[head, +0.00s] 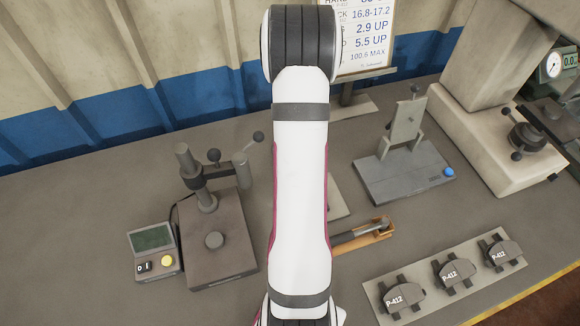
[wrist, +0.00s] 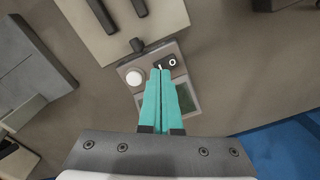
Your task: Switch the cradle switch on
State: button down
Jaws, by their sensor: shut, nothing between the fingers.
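In the wrist view a small grey box carries a green screen (wrist: 188,96), a round white button (wrist: 134,78) and a black rocker switch (wrist: 172,61) with a white ring mark. My gripper (wrist: 160,71), with turquoise fingers, is shut and empty, its tips at the rocker's left end. The fingers partly cover the box and the rocker's near side. I cannot tell whether the tips touch the switch or which way it is tilted. In the head view my arm hides the gripper and this box.
A press (head: 212,240) stands left, with another switch box with a yellow button (head: 167,261). A fixture (head: 405,180) with a blue button stands right. A wooden holder (head: 378,231) and a tray (head: 410,312) of brake pads lie in front. A pale plate (wrist: 165,18) with dark bars adjoins the box.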

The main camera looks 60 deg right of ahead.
jog(key=shift+f, duration=0.95)
dwell(0.4)
jog(key=shift+r, duration=3.55)
jog(key=shift+w, duration=0.1)
jog(key=w+a+r+n+h, duration=0.1)
jog(key=w+a+r+n, duration=0.15)
jog(key=w, duration=0.35)
jog(key=w+a+r+n+h, duration=0.1)
jog(key=w+a+r+n, duration=0.1)
jog(key=a+r+n, duration=0.65)
jog(key=s+a+y, duration=0.1)
jog(key=s+a, duration=0.3)
jog(key=a, duration=0.5)
jog(key=s+a+m+y, duration=0.1)
jog(key=s+a, duration=0.4)
jog(key=a, duration=0.4)
jog(key=s+a+y, duration=0.1)
jog(key=s+a, duration=0.3)
jog(key=a, duration=0.6)
jog(key=shift+s+f+m+y, duration=0.2)
jog(key=shift+m+y, duration=0.1)
jog(key=shift+y, duration=0.1)
